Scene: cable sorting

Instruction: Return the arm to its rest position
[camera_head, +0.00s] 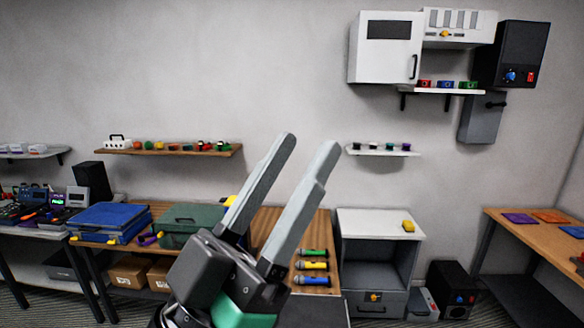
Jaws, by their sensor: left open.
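My left gripper (309,140) stands upright in the middle of the head camera view, close to the camera. Its two long grey fingers point up and are spread apart with nothing between them. A green band shows at its base. The gripper hides part of the wooden table (262,222) behind it. My right gripper is not in view.
A blue case (109,222) and a green case (187,222) lie on the table at left. Several colored cylinders (313,266) lie right of the gripper. A white-topped cabinet (372,224) stands right of them. Wall shelves (170,151) hold small parts. Another wooden table (535,228) is at right.

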